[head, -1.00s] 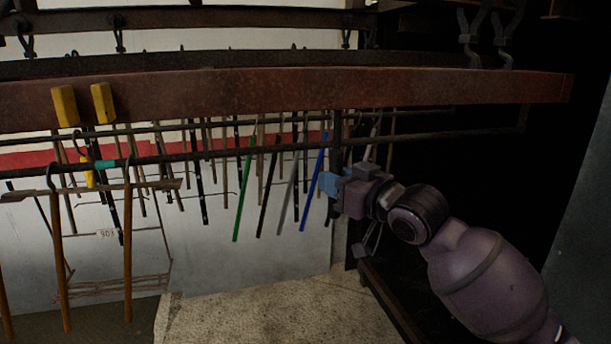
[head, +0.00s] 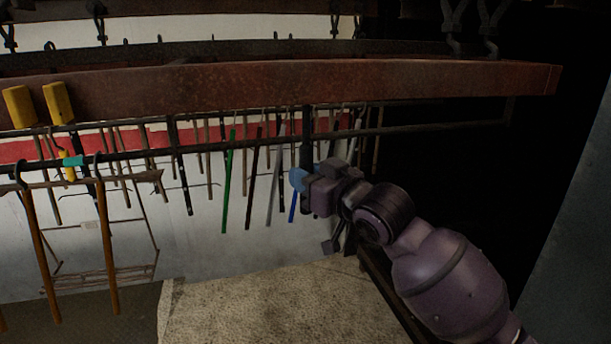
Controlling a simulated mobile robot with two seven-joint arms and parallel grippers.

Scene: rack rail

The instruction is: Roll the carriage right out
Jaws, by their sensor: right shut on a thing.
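The carriage appears to be the dark hanging frame under the rust-red beam (head: 300,84), with a long dark bar (head: 440,125) and a dark upright (head: 306,140). My right gripper (head: 304,178) is at the lower end of this upright and appears shut on it. The fingers and gripper body hide the exact contact. A blue rod (head: 293,208) hangs just behind the gripper and is partly hidden by it. My left gripper is out of view.
Yellow blocks (head: 58,103) sit on the red beam at the left. Wooden hangers (head: 107,235) and several rods, one green (head: 228,180), hang below. A pale mat (head: 265,310) lies on the floor. The dark area right of the frame looks open.

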